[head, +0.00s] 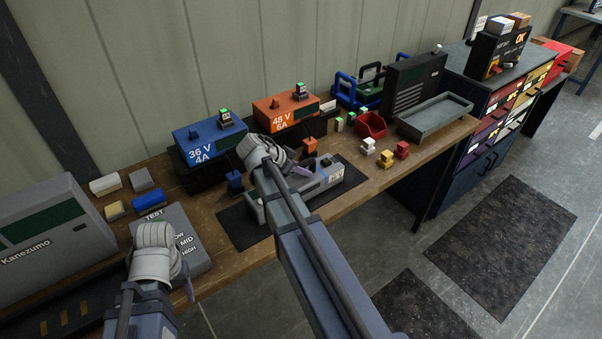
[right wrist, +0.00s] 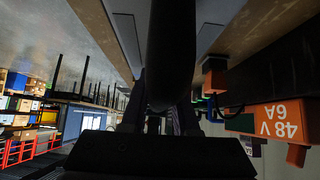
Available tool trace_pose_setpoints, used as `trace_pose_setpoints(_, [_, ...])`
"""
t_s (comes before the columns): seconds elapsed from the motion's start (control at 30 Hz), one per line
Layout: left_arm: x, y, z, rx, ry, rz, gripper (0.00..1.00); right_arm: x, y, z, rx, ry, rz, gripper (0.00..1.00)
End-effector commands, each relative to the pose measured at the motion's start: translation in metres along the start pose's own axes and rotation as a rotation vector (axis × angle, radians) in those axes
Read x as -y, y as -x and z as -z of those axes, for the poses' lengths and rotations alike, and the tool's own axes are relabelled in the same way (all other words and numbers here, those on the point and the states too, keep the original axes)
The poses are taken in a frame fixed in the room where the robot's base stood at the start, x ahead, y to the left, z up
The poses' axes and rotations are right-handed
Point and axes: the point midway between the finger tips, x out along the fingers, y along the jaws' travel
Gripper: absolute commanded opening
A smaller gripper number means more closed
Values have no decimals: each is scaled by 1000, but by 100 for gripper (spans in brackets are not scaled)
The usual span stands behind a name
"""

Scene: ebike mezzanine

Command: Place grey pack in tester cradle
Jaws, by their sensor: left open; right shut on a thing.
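The grey pack (head: 325,181) is a long light-grey case over the dark mat (head: 240,229), in front of the chargers. My right gripper (head: 293,171) is shut on it from above, and my arm hides part of it. In the right wrist view a dark bar (right wrist: 170,45) of the pack runs between my fingers. I cannot tell whether the pack touches the mat. My left gripper (head: 180,282) is open over the bench's left front, its fingers mostly hidden by the wrist. A grey tester panel (head: 192,243) marked TEST, LOW, MID, HIGH lies beside it. I cannot make out a cradle clearly.
A grey Kanezumo machine (head: 45,232) stands at far left. Small coloured blocks lie by it. A blue 36 V charger (head: 208,143) and an orange 48 V charger (head: 285,110) stand behind the mat. A red bin (head: 371,125) and grey tray (head: 435,116) are to the right.

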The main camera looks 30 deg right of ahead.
Motion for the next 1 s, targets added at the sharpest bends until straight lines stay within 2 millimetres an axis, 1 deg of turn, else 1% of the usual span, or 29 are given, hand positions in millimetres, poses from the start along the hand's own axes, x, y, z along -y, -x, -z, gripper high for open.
trace_pose_setpoints(0.37, [2, 26, -2, 0, 0, 0, 59, 0, 19, 20, -7, 1, 0, 0])
trace_pose_setpoints(0.8, [7, 77, -4, 0, -1, 0, 59, 0, 55, 56, -7, 1, 0, 0])
trace_pose_setpoints(1.0, [9, 94, -6, 0, -2, 0, 59, 0, 67, 68, -7, 1, 0, 0])
